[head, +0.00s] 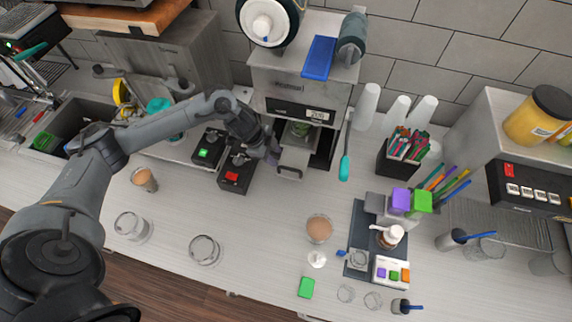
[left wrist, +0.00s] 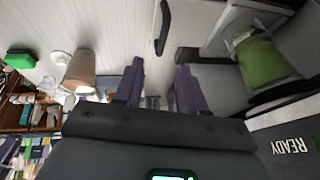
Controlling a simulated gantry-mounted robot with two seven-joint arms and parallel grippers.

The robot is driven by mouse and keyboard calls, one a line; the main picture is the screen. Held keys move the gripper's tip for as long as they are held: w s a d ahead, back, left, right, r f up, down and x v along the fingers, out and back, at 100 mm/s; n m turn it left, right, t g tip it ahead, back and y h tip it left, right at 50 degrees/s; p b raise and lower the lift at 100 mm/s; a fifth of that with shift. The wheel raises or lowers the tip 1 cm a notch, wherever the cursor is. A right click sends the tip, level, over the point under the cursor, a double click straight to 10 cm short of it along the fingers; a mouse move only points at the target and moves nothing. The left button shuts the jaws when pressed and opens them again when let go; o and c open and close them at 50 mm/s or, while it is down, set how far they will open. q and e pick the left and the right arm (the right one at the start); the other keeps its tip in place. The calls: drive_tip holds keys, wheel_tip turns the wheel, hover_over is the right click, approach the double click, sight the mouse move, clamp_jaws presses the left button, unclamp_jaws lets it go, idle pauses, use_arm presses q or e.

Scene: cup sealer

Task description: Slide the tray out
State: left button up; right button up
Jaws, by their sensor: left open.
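The cup sealer (head: 300,85) stands against the back wall. Its grey tray (head: 294,157) shows at the front opening, with a dark handle on its front edge. The handle (left wrist: 162,27) also shows in the left wrist view. A cup with green contents (head: 301,128) sits in the sealer opening above the tray; it shows as a green cup (left wrist: 258,60) in the left wrist view. My left gripper (head: 272,153) is just left of the tray and handle. Its two fingers (left wrist: 157,80) are apart with nothing between them. My right gripper is not in view.
Two dark button boxes, one with a green button (head: 204,153) and one with a red button (head: 232,176), stand left of the tray. A brown-filled cup (head: 319,228) stands in front. A teal-handled utensil (head: 345,165) hangs right of the opening. The counter before the tray is clear.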

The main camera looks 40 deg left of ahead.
sight(291, 169)
use_arm(q)
drive_tip(key=x, duration=0.7)
drive_tip(key=p+x, duration=0.1)
drive_tip(key=x, duration=0.2)
drive_tip(key=shift+w+d+f, duration=0.1)
drive_tip(key=shift+w+d, duration=0.15)
drive_tip(key=shift+w, duration=0.15)
clamp_jaws()
